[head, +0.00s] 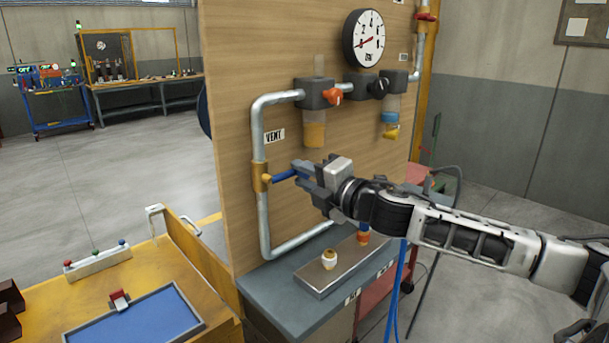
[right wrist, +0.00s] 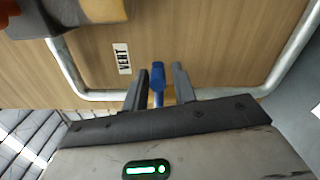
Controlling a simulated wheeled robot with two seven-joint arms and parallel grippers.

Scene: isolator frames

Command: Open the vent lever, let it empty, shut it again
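The vent lever (head: 285,175) is a blue handle on a brass valve (head: 262,184) in the left vertical run of the grey pipe, below the VENT label (head: 275,136). It sticks out sideways from the pipe, to the right. My right gripper (head: 304,176) is at its free end, with one finger on each side. In the right wrist view the blue lever (right wrist: 158,80) stands between the fingers of the gripper (right wrist: 160,82), with narrow gaps on both sides. The pressure gauge (head: 364,38) has a red needle pointing to the lower left. My left gripper is not in view.
Above are a regulator with an orange knob (head: 332,96) and a black knob (head: 378,88). A metal tray (head: 330,277) with small fittings lies on the grey ledge below. A yellow bench with a blue tray (head: 140,318) stands at lower left. The floor behind is open.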

